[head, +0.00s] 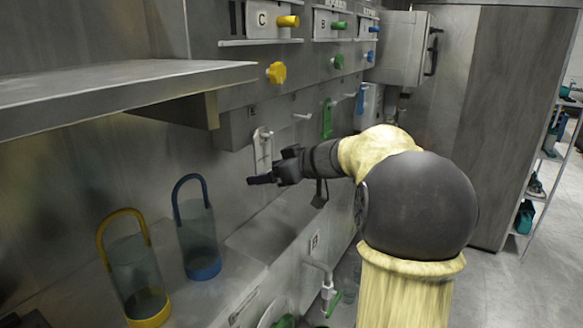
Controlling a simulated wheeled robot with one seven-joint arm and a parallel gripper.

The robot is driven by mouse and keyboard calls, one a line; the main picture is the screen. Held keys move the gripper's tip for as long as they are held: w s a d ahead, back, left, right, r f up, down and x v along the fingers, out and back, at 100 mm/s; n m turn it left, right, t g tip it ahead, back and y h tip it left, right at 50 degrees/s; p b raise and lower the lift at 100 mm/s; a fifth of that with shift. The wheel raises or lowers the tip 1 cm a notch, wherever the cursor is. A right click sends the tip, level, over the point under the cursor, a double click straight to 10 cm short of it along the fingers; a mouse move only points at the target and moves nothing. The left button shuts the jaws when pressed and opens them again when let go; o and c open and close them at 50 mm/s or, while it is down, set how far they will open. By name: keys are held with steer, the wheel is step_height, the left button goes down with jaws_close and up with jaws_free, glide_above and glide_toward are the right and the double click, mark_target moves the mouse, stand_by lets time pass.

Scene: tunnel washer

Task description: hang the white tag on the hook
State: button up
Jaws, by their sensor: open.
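The white tag (261,158), a narrow pale plate, is upright against the steel wall panel, its top at a small light peg (267,134). It appears to hang there, but the contact is too small to tell for sure. A bare light hook (302,116) sticks out to its right. My gripper (262,180) is open, pointing left, just below and in front of the tag. In this view it overlaps or borders the tag's lower end; I cannot tell whether they touch. I see nothing between the fingers.
A green tag (327,119) and a blue tag (361,99) hang farther right, with another light peg (350,95) between them. A steel shelf (120,82) juts out at upper left. A yellow-handled container (149,305) and a blue-handled one (203,266) stand on the lower ledge.

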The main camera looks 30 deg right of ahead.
steer(key=b+v, duration=0.5)
steer(key=v, duration=1.2)
steer(key=shift+s, duration=0.1)
